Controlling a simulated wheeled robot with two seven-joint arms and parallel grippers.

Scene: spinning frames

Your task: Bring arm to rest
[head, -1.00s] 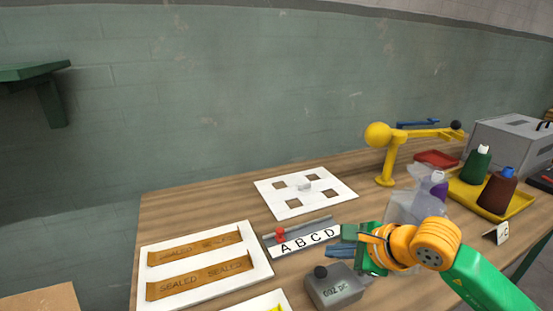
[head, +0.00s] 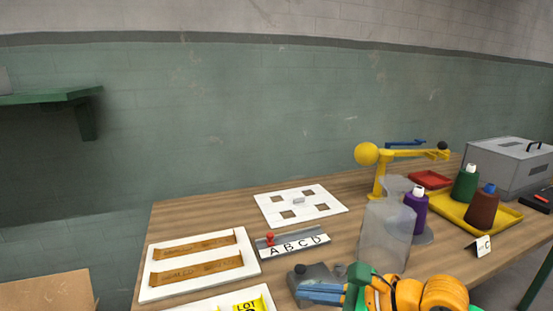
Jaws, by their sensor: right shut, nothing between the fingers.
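My right arm, orange and green, comes in at the bottom right of the head view. Its gripper (head: 322,292) has blue fingers pointing left, shut with nothing between them. It is at the front of the wooden table (head: 190,212) and overlaps the grey weight block with a dark knob (head: 300,270) in the picture. Whether it touches the block I cannot tell. My left gripper is not in view.
A strip lettered A B C D with a red peg (head: 270,239) lies behind the gripper. A yellow tray (head: 455,212) holds green and brown bottles. A white board (head: 258,200) lies further back.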

